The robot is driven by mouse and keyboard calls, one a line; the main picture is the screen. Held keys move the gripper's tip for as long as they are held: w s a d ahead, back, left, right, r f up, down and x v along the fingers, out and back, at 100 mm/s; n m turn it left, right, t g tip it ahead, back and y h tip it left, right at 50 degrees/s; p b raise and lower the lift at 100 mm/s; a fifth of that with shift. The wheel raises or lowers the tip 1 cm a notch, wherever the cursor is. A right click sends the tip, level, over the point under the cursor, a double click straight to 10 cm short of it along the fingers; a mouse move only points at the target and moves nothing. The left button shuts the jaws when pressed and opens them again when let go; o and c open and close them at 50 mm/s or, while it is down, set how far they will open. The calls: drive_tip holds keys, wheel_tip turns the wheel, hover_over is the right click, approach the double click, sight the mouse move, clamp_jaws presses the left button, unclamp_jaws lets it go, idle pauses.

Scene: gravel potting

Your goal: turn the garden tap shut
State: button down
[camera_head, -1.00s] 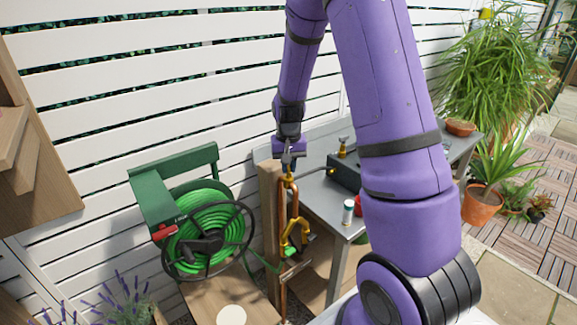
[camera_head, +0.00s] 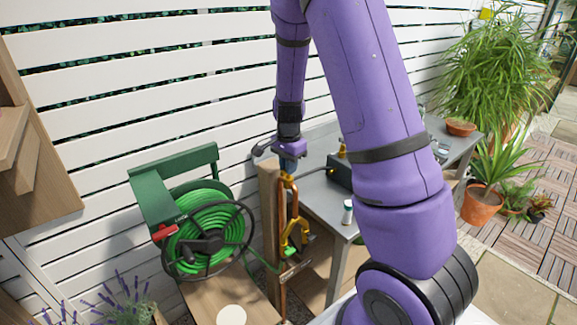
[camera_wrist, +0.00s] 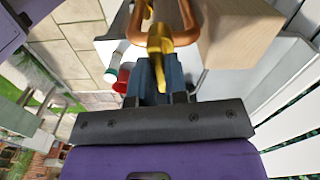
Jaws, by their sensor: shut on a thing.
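The garden tap (camera_head: 298,232) is brass, with a yellow body on a looped copper pipe (camera_head: 281,215) beside a wooden post. My gripper (camera_head: 288,170) points down at the top of the copper loop. Its blue fingers are shut on the tap's brass handle (camera_head: 288,183), which is small and partly covered by them. In the wrist view my gripper (camera_wrist: 160,72) holds the brass handle (camera_wrist: 159,40) between its fingertips, with the copper pipe behind it. I cannot tell the handle's exact angle.
A green hose reel (camera_head: 205,238) stands left of the tap. The white slatted fence (camera_head: 120,110) is behind. A grey bench (camera_head: 325,200) with a small white-and-green container (camera_head: 347,212) is at right. A wooden post (camera_head: 268,195) stands close to the pipe.

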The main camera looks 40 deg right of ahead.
drive_tip(key=shift+m, duration=0.8)
drive_tip(key=c, duration=1.1)
unclamp_jaws()
drive_tip(key=shift+c, duration=0.2)
wheel_tip(320, 180, up, 11)
drive_tip(key=shift+f, duration=0.1)
